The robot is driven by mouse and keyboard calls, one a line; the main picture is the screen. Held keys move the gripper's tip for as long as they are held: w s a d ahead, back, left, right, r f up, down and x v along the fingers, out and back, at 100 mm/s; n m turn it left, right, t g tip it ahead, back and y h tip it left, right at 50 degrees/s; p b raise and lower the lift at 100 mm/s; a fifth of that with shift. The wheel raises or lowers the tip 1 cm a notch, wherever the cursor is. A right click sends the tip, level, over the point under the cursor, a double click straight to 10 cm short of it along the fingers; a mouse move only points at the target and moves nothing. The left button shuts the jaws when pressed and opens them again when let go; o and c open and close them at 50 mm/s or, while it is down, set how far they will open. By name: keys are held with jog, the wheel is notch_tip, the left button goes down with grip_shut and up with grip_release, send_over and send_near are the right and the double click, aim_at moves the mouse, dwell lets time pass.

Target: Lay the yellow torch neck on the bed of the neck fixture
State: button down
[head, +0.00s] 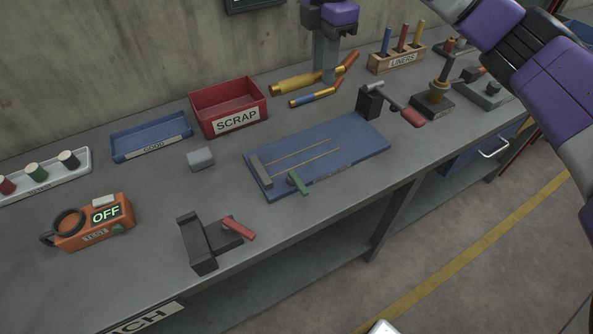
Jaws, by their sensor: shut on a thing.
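My gripper (328,76) is at the back of the bench, pointing down, with its fingers shut around the yellow torch neck (293,82). The neck is a thick yellow tube with a bent orange end at the right; the fingers hide part of it. I cannot tell whether it touches the bench. A dark fixture (196,240) with upright end blocks, a low bed between them and a red handle stands at the front left. It looks like the neck fixture, though no label shows. Its bed looks empty.
A neck with a blue band (312,97) lies just in front of the held one. A blue board (350,140) with thin rods, a red scrap bin (262,100), a blue tray (150,145), a grey block (201,159) and a liner rack (397,60) stand around.

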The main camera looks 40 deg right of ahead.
jog(key=shift+s+a+f, duration=0.25)
jog(key=shift+a+f, duration=0.3)
jog(key=shift+a, duration=0.1)
send_over(315, 151)
notch_tip(315, 151, down, 14)
jog(key=shift+s+a+r+p, duration=0.1)
jog(key=shift+a+p, duration=0.05)
jog(key=shift+p, duration=0.25)
jog(key=shift+f, duration=2.55)
jog(key=shift+f, duration=0.1)
jog(key=c, duration=1.3)
grip_release()
jog(key=shift+o, duration=0.2)
notch_tip(315, 151, up, 12)
jog(key=b, duration=0.1)
